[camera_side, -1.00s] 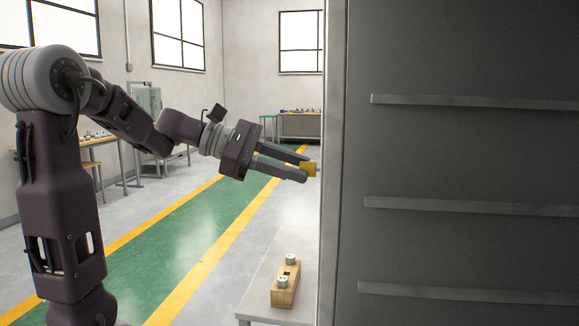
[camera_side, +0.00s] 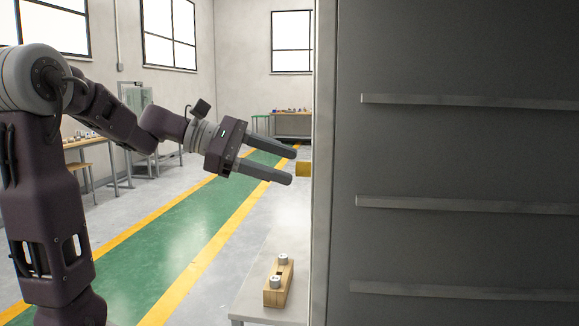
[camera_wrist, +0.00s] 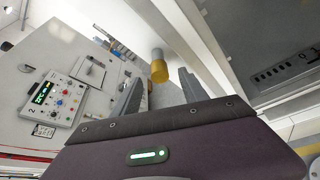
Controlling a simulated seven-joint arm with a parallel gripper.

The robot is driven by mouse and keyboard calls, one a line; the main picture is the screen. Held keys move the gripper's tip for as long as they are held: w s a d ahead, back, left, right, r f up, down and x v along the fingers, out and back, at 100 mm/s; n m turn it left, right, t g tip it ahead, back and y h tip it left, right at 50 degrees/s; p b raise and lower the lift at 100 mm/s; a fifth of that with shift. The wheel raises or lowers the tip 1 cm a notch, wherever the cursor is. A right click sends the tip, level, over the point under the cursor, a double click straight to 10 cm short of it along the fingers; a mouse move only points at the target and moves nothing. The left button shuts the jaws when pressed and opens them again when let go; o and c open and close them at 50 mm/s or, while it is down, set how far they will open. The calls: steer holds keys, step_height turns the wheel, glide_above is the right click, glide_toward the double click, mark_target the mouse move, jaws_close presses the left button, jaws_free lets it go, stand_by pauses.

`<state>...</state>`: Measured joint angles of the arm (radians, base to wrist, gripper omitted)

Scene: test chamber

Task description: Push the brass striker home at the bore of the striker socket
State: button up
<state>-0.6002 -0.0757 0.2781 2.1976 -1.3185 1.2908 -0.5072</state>
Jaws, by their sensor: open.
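The brass striker (camera_side: 303,169) is a short yellow cylinder that sticks out sideways at the near edge of the tall grey cabinet wall. In the wrist view the striker (camera_wrist: 159,71) shows between and just beyond my fingertips, with a paler part behind its yellow end. My gripper (camera_side: 293,167) is open and empty. Its two fingertips point at the striker, one above and one below its level, and appear clear of it. The gripper (camera_wrist: 160,78) also shows in the wrist view with fingers apart. The socket's bore is hidden from both views.
The grey cabinet (camera_side: 450,150) with several ledges fills the right side. Below, a wooden block (camera_side: 279,283) with two metal-topped pieces sits on a pale table (camera_side: 246,297). A control panel (camera_wrist: 62,98) shows left in the wrist view.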

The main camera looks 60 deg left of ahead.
steer(key=v, duration=0.5)
stand_by(0.3)
steer(key=s+d+f+m+g+y, duration=0.1)
steer(key=s+d+f+m+g, duration=0.35)
steer(key=d, duration=0.25)
steer(key=s+d+f+m+g+y, duration=0.1)
steer(key=s+d+f+m+g, duration=0.2)
steer(key=s+d+f+m, duration=0.25)
steer(key=s+d+f+m+t+y, duration=0.1)
steer(key=s+f+m+y, duration=0.4)
steer(key=m, duration=0.8)
steer(key=shift+s+f+y, duration=0.4)
steer(key=shift+s+f, duration=0.25)
steer(key=shift+f, duration=0.35)
